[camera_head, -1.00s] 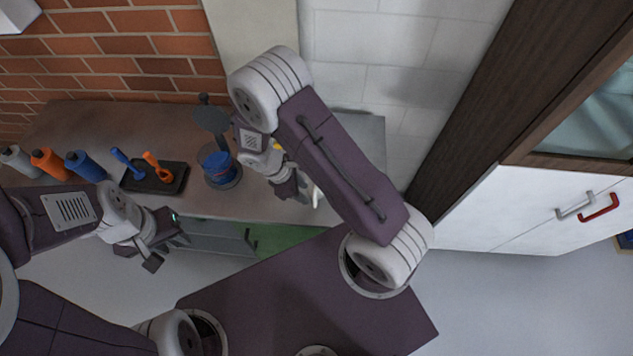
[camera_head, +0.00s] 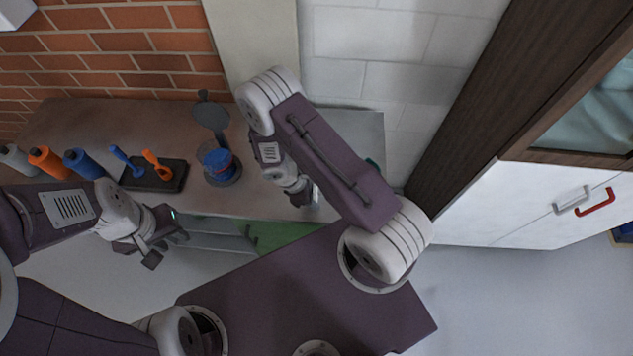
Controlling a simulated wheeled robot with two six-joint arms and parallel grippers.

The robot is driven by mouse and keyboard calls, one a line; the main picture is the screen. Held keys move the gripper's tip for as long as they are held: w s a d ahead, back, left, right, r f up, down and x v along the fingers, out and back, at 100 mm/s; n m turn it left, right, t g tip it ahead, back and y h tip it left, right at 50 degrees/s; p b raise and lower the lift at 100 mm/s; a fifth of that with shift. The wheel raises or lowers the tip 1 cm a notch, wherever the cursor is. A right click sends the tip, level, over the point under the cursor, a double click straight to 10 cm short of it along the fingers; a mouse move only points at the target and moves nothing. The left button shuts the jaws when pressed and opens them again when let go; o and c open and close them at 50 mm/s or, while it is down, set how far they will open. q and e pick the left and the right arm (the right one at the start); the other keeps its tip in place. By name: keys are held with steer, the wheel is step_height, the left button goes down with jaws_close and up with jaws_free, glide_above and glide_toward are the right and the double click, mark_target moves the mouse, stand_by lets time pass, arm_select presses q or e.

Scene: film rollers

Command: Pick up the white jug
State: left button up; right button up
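I cannot clearly make out the white jug; my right arm covers much of the right part of the counter. A small pale shape (camera_head: 316,196) shows beside my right gripper, too little to tell if it is the jug. My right gripper (camera_head: 302,197) points down over the counter's front part, and its fingers are mostly hidden. My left gripper (camera_head: 168,250) is open and empty, in front of the counter's edge at the left.
On the counter (camera_head: 75,120) are a blue bottle (camera_head: 83,163), an orange bottle (camera_head: 48,160), a black tray (camera_head: 165,178) with blue and orange tools, and a clear container with blue contents (camera_head: 217,164). A teal bit (camera_head: 373,163) shows behind my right arm. White cabinets (camera_head: 500,205) stand right.

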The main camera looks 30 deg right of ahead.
jaws_close()
stand_by(1.2)
